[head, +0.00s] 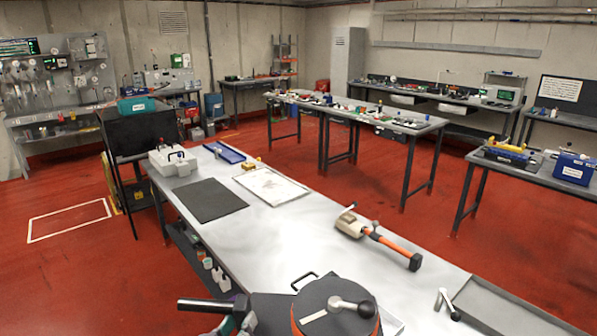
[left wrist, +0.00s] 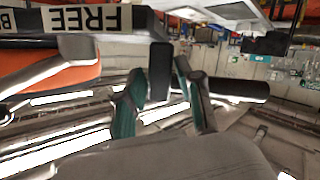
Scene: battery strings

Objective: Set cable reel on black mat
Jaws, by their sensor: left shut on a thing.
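The cable reel (head: 310,293), as I take it, is a round drum with a dark top, orange side and metal crank at the bottom of the head view. Its orange side (left wrist: 45,80) fills the left of the left wrist view. My left gripper (head: 236,318), with teal fingers, is beside it at left, shut on a black bar (left wrist: 160,72) that seems to be its handle. I cannot tell whether the reel touches the bench. The black mat (head: 208,200) lies flat and bare on the far part of the bench. My right gripper is not in view.
The grey bench (head: 265,235) is mostly clear in its middle. A white board (head: 270,186), a blue tray (head: 224,152) and a grey case (head: 172,161) lie around the mat. A metal tray (head: 510,310) is at lower right.

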